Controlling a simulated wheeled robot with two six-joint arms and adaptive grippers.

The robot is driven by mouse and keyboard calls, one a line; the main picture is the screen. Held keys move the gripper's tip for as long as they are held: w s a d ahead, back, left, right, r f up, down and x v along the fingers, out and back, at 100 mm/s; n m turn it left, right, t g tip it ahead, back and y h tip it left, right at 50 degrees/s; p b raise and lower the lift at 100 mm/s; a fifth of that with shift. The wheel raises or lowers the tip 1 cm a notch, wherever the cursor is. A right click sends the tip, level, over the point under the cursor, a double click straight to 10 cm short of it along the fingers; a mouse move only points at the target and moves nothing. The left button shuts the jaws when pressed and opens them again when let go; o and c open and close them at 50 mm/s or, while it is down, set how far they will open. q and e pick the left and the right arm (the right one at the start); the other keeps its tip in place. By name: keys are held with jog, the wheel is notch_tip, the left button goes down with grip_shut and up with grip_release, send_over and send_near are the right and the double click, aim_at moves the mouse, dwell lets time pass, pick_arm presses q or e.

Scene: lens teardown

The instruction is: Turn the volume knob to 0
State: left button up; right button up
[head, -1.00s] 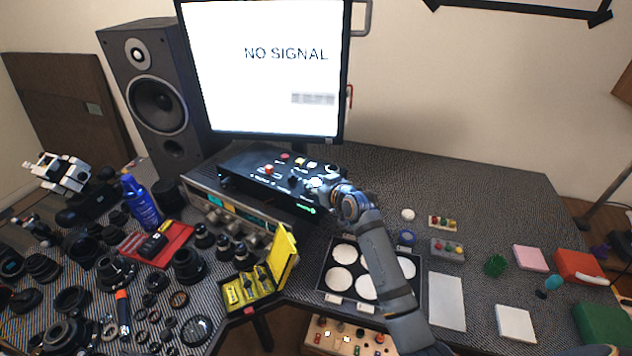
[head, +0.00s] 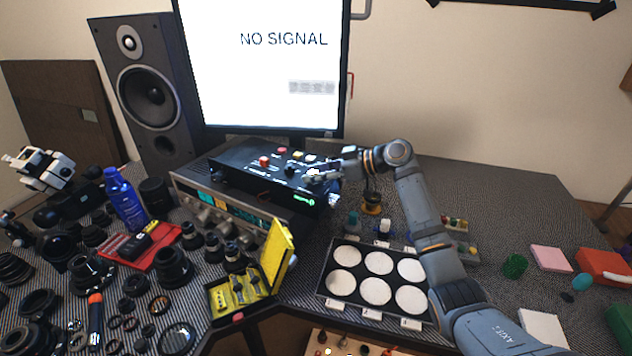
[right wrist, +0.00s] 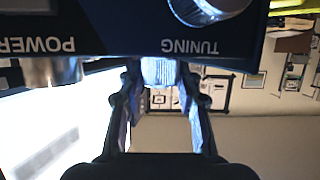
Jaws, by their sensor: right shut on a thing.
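My right gripper (head: 314,178) is at the panel's right end. In the right wrist view, my right gripper (right wrist: 160,85) is shut on a ribbed silver knob (right wrist: 157,70). The picture is upside down there and shows the labels POWER and TUNING. Another silver knob (right wrist: 205,8) stands beyond the TUNING label. No VOLUME label is readable, and the pointer of the held knob is hidden. My left gripper is not in view.
A monitor (head: 262,90) reads NO SIGNAL beside a speaker (head: 150,95). An open yellow case (head: 277,252) and a tray of white discs (head: 336,309) stand in front. Many lens parts crowd the left side.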

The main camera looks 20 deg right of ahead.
jog(key=shift+f+n+g, duration=0.1)
jog(key=shift+n+g, duration=0.2)
jog(key=shift+g, duration=0.1)
jog(key=o, duration=1.2)
jog(key=shift+c, duration=0.2)
jog(key=v, duration=1.2)
jog(key=shift+f, duration=0.2)
jog(key=shift+d, duration=0.1)
